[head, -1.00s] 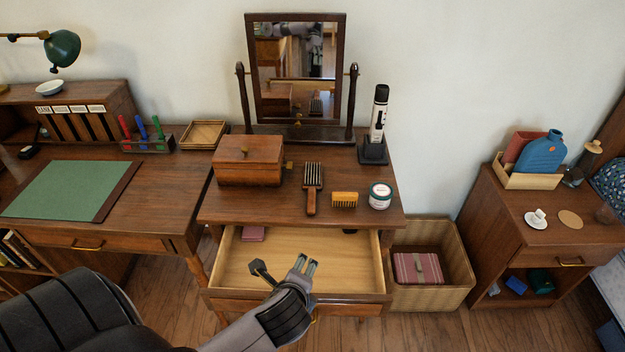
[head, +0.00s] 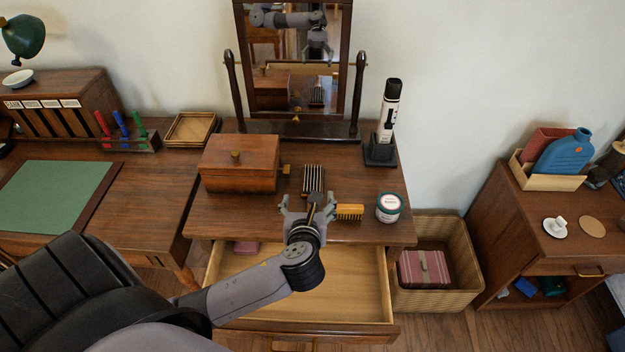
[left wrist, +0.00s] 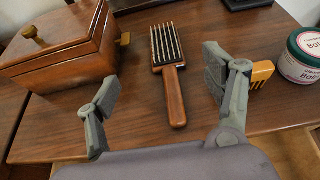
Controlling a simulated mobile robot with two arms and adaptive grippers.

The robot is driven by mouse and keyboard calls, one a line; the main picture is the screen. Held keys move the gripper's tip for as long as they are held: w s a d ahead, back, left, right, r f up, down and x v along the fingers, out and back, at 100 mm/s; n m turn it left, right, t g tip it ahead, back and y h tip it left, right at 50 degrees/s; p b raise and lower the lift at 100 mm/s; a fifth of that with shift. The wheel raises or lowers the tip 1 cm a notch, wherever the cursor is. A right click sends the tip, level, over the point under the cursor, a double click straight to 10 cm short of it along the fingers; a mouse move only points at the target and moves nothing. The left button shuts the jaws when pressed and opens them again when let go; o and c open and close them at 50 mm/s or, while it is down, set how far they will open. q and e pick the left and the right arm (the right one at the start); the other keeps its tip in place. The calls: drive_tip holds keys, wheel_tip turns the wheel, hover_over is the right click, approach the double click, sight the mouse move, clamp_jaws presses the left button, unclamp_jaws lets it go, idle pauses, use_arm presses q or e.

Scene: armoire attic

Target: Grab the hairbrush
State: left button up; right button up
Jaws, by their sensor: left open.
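The hairbrush (head: 313,179) lies bristles up on the dressing table, its handle toward me. In the left wrist view the hairbrush (left wrist: 168,65) shows whole, between the two spread fingers and ahead of them. My left gripper (head: 308,206) is open and empty over the front part of the table, at the handle end of the brush. In the head view the gripper hides most of the handle. The fingers of the left gripper (left wrist: 163,98) stand apart on either side of the handle, not closed on it. My right gripper is not seen.
A wooden box (head: 240,162) stands left of the brush. A yellow comb (head: 349,212) and a balm jar (head: 389,208) lie close on the right. A mirror (head: 297,60) stands behind. The open drawer (head: 345,285) juts out below the table's front edge.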

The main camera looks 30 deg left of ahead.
use_arm(q)
approach(313, 174)
drive_tip(key=shift+w+a+f, duration=0.35)
drive_tip(key=shift+w+a, duration=0.3)
drive_tip(key=shift+a, duration=0.15)
drive_tip(key=shift+x, duration=0.9)
drive_tip(key=shift+w, duration=0.1)
drive_tip(key=shift+w+a+f, duration=0.15)
drive_tip(key=shift+w, duration=0.15)
drive_tip(key=x, duration=0.3)
drive_tip(key=shift+w+f+b, duration=0.15)
drive_tip(key=shift+w+b, duration=0.2)
drive_tip(key=shift+b, duration=0.05)
drive_tip(key=shift+w+a+f, duration=0.2)
drive_tip(key=shift+w, duration=0.2)
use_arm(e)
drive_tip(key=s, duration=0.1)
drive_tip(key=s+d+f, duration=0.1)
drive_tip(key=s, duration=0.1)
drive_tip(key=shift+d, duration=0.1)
use_arm(q)
drive_tip(key=shift+c, duration=0.4)
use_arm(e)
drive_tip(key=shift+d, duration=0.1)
